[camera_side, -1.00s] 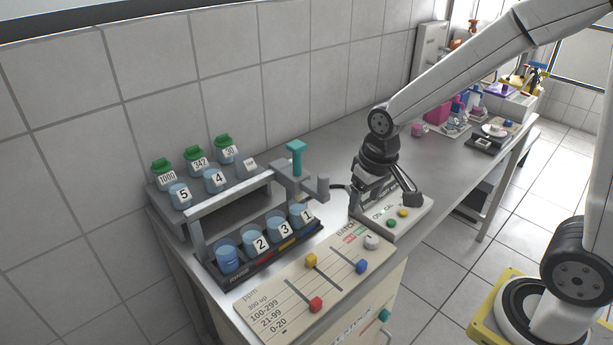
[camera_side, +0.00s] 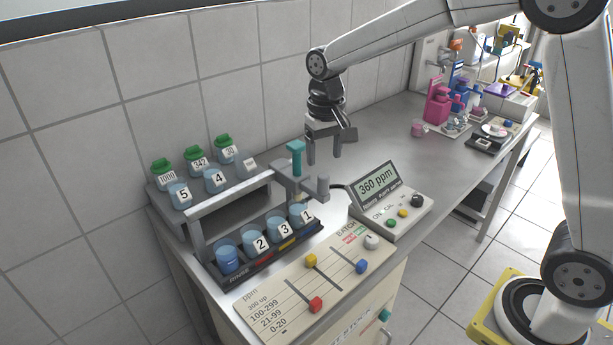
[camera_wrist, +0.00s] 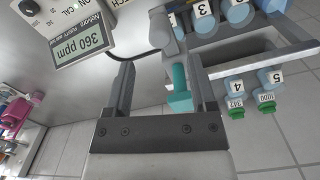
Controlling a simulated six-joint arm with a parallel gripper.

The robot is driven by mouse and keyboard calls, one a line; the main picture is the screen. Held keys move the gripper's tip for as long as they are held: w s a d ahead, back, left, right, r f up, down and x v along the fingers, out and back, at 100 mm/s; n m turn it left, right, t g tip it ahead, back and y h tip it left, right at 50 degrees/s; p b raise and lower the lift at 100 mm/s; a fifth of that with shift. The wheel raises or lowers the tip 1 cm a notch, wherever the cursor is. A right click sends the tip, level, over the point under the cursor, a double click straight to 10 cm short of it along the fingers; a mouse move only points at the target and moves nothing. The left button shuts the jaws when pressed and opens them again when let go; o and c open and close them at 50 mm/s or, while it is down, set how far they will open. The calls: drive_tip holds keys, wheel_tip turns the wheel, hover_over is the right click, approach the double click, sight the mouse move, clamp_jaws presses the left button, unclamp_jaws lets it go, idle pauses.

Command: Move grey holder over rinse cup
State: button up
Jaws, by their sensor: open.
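The grey holder (camera_side: 288,182) is on the grey rail at its right end, with a teal probe (camera_side: 296,160) upright in it and a grey post at its right side. It stands near cup 1 (camera_side: 300,216). The rinse cup (camera_side: 228,259) is the unnumbered blue cup at the rail's other end, in the tray marked RINSE. My gripper (camera_side: 324,160) is open and empty, fingers down, above and just behind the holder's post. In the wrist view, my gripper (camera_wrist: 163,62) has the teal probe (camera_wrist: 180,90) near its right finger; the holder (camera_wrist: 168,35) lies beyond.
Cups 2 and 3 stand between cup 1 and the rinse cup. A shelf (camera_side: 222,203) behind the rail holds more cups and green-capped bottles. A meter (camera_side: 376,184) reading 360 ppm is right of the holder. A slider panel (camera_side: 290,290) lies in front.

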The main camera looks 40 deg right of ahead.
sight(324, 175)
drive_tip(key=shift+f, duration=3.85)
clamp_jaws()
